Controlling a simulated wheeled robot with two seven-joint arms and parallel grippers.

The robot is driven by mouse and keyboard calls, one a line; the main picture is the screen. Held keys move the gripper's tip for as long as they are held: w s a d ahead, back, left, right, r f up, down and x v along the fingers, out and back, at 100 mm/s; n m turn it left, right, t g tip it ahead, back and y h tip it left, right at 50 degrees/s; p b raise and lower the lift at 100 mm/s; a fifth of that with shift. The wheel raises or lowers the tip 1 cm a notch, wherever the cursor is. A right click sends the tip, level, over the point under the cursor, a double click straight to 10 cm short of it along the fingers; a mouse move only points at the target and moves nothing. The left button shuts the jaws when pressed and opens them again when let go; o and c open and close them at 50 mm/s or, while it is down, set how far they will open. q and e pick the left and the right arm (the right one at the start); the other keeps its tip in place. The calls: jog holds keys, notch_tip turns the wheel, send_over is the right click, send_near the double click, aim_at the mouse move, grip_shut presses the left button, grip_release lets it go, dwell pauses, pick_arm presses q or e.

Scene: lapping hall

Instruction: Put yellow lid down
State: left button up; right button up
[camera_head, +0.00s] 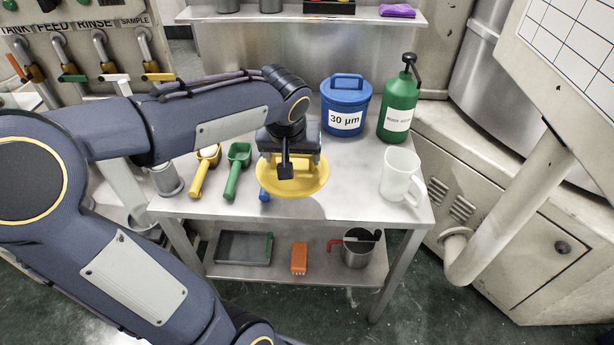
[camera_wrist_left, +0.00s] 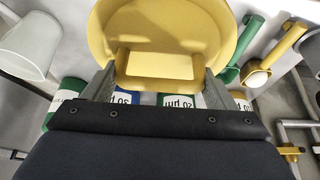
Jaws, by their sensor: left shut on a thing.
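The yellow lid (camera_head: 312,182) is a round disc held over the front middle of the steel table (camera_head: 345,205). It also shows in the left wrist view (camera_wrist_left: 165,25), with its raised bar handle (camera_wrist_left: 155,65) between the fingers. My left gripper (camera_head: 287,170) is shut on that handle. A shadow lies on the table beside the lid; I cannot tell how large the gap beneath is. A blue handle end (camera_head: 264,195) shows below the lid's left edge. My right gripper is not in view.
Behind stand a blue 30 µm tub (camera_head: 345,100) and a green pump bottle (camera_head: 398,110). A white jug (camera_head: 398,175) is at right; yellow (camera_head: 205,170) and green (camera_head: 237,168) scoops lie left. The wrist view shows a green 20 µm tub (camera_wrist_left: 180,101). Bare table separates lid and jug.

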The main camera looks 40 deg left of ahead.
pick_arm(q)
jog(key=shift+w+a+f, duration=0.1)
jog(key=shift+f, duration=0.1)
jog(key=w+f, duration=0.3)
jog(key=w, duration=0.1)
jog(key=w+d+f, duration=0.1)
jog(key=w+f, duration=0.1)
jog(key=w, duration=0.2)
jog(key=w+d+f, duration=0.1)
jog(key=w+f, duration=0.2)
jog(key=w, duration=0.1)
jog(key=shift+w+f+p, duration=0.3)
jog(key=shift+w+p, duration=0.05)
jog(key=shift+p, duration=0.05)
jog(key=shift+w+d+f, duration=0.15)
jog(key=shift+w+f, duration=0.15)
jog(key=shift+f, duration=1.65)
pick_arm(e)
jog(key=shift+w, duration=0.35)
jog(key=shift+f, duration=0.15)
pick_arm(q)
jog(key=shift+f+b, duration=0.15)
jog(key=shift+b, duration=0.25)
jog(key=o, duration=0.9)
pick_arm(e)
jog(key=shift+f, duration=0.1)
